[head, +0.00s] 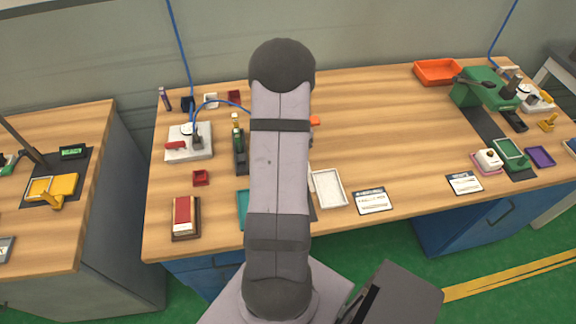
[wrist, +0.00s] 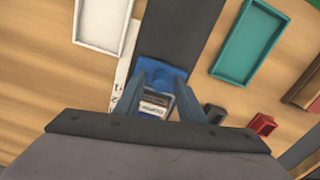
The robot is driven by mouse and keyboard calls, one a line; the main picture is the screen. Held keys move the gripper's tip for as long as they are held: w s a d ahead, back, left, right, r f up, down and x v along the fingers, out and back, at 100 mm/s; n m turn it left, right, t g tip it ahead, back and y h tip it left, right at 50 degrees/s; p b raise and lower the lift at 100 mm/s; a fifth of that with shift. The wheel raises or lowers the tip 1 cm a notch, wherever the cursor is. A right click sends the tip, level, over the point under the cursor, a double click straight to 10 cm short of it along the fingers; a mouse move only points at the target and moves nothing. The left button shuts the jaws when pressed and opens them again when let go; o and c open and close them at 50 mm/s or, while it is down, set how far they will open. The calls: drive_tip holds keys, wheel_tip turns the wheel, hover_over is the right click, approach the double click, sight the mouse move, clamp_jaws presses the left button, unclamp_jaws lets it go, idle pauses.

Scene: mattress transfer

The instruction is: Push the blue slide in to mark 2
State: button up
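The blue slide (wrist: 160,72) shows in the wrist view, at the end of a dark strip and just beyond my fingertips. A white strip with small dark marks (wrist: 122,85) runs along its left side; I cannot read the numbers. My gripper (wrist: 161,78) has its two blue-grey fingers apart, with a gap between them, close to the slide. I cannot tell whether they touch it. A block with a printed label (wrist: 153,106) shows between the fingers. In the head view my arm hides the slide and the gripper.
A white tray (wrist: 78,40) lies left of the dark strip (wrist: 178,35) and a teal tray (wrist: 222,66) to its right. A small red box (wrist: 263,124) is nearby.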

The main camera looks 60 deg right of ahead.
drive_tip(key=shift+r+b, duration=0.7)
drive_tip(key=shift+r, duration=2.65)
